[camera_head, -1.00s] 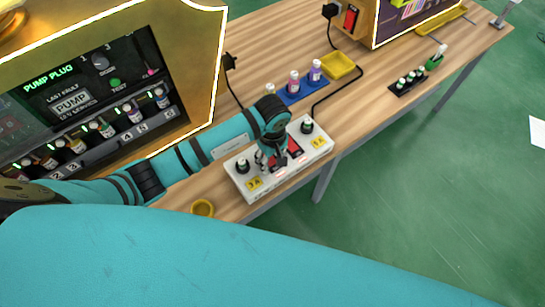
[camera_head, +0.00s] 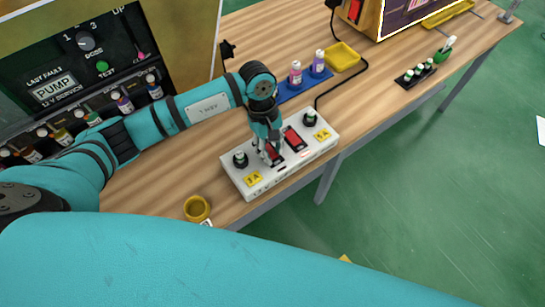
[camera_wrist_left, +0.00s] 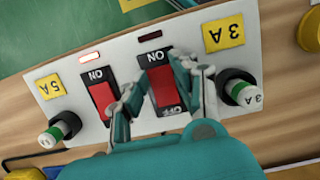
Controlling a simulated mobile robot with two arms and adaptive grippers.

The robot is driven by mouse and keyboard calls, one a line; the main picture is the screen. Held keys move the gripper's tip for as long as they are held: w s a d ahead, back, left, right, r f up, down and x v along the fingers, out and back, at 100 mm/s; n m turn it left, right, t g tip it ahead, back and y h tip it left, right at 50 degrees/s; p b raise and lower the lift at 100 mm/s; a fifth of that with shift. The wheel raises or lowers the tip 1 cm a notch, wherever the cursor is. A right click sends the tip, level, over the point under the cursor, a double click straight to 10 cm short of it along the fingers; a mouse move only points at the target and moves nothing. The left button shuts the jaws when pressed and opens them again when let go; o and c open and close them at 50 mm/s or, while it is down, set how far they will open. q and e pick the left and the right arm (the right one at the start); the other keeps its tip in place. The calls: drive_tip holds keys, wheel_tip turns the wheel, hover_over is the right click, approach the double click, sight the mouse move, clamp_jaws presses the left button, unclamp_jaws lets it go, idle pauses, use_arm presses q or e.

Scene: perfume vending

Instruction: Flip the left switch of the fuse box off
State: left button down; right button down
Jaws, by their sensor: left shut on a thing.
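The white fuse box (camera_head: 237,186) lies on the wooden table near its front edge. It has two red rocker switches. In the head view the left switch (camera_head: 278,159) is mostly hidden by my left gripper (camera_head: 268,159); the right switch (camera_head: 293,139) is clear. In the left wrist view the box is turned round: the left switch (camera_wrist_left: 163,86) is beside the 3 A label, with ON and OFF marks, and the right switch (camera_wrist_left: 102,97) is beside 5 A. My left gripper (camera_wrist_left: 155,92) is shut on the left switch, its fingers along its sides. My right gripper is not in view.
A yellow cup (camera_head: 197,208) stands left of the box. A blue rack (camera_head: 305,88) with bottles and a yellow tray (camera_head: 342,57) are behind. A black cable runs behind the box.

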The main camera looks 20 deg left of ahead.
use_arm(q)
drive_tip(key=shift+w+a+f+h+b, duration=0.1)
drive_tip(key=shift+w+f+h+b, duration=0.1)
drive_tip(key=shift+h+b, duration=0.1)
drive_tip(key=shift+s+r+g, duration=0.1)
drive_tip(key=shift+r+g, duration=0.15)
drive_tip(key=shift+g, duration=0.05)
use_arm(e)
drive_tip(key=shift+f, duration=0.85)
use_arm(q)
drive_tip(key=c, duration=1)
unclamp_jaws()
drive_tip(key=shift+c, duration=0.2)
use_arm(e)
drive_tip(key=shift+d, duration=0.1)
use_arm(q)
drive_tip(key=v, duration=1.2)
drive_tip(key=shift+a, duration=0.1)
